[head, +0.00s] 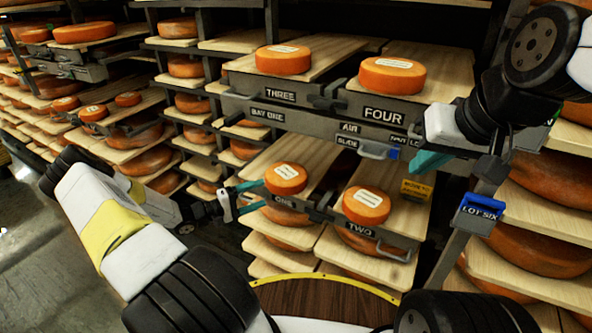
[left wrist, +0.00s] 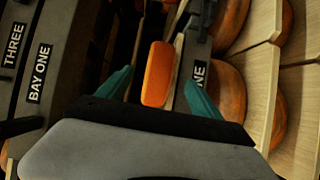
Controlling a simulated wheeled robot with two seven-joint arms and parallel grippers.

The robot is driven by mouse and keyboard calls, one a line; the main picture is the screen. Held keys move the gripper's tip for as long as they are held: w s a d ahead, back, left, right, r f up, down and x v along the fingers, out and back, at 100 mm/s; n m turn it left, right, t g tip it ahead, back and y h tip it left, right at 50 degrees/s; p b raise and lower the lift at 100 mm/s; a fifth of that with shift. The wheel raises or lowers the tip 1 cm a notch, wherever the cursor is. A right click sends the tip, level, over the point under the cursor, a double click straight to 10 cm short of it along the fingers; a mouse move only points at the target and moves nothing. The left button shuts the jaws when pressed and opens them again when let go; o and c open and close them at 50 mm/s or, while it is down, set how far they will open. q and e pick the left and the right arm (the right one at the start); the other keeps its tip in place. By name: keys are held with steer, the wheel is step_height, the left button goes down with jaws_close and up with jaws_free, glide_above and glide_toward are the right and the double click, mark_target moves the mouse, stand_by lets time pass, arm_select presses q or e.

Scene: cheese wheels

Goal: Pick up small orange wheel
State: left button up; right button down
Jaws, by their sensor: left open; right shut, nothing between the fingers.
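A small orange wheel with a white label (head: 286,188) sits on the board marked ONE. My left gripper (head: 262,194) is open, its teal fingers pointing at this wheel from the left. In the left wrist view the wheel (left wrist: 158,74) stands between the two fingers (left wrist: 158,92), with a gap visible on each side. Similar small wheels sit on the boards marked TWO (head: 366,207), THREE (head: 284,61) and FOUR (head: 393,78). My right gripper (head: 428,161) is shut and empty, in front of the rack at the right.
Metal drawer fronts with handles run under the boards, and a rack post (head: 462,235) stands at the right. Larger orange wheels (head: 535,242) fill the side shelves. Floor shows at the left.

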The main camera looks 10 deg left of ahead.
mark_target(272, 188)
arm_select(q)
steer(key=shift+w+d+f+t, duration=0.1)
steer(key=shift+w+f+t, duration=0.15)
steer(key=shift+f+t, duration=0.05)
steer(key=x, duration=0.7)
steer(key=shift+w+r, duration=0.1)
steer(key=shift+c, duration=0.4)
jaws_close()
steer(key=shift+r, duration=0.2)
